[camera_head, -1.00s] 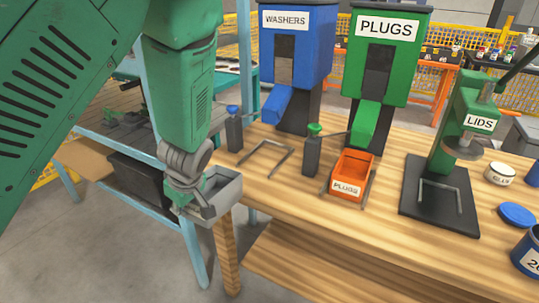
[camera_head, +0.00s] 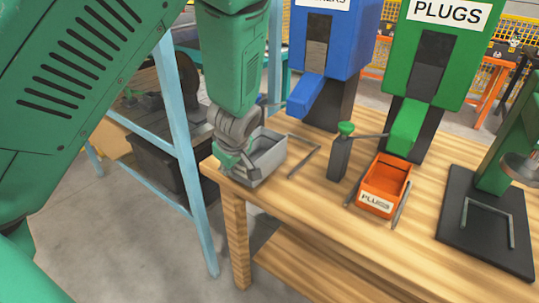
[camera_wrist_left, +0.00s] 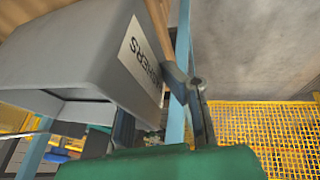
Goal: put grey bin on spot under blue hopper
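The grey bin (camera_head: 268,158) is over the near left corner of the wooden table, below and left of the blue hopper (camera_head: 327,50). My left gripper (camera_head: 236,160) is shut on the bin's near left wall. The left wrist view shows the bin (camera_wrist_left: 70,60) close up with a white label, beside the gripper fingers (camera_wrist_left: 193,92). I cannot tell whether the bin touches the table. My right gripper is not in view.
An orange bin (camera_head: 377,203) labelled PLUGS sits in its bracket under the green hopper (camera_head: 433,50). A dark post with a green knob (camera_head: 346,129) stands right of the spot. A black base plate (camera_head: 480,240) is farther right. The table's front is clear.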

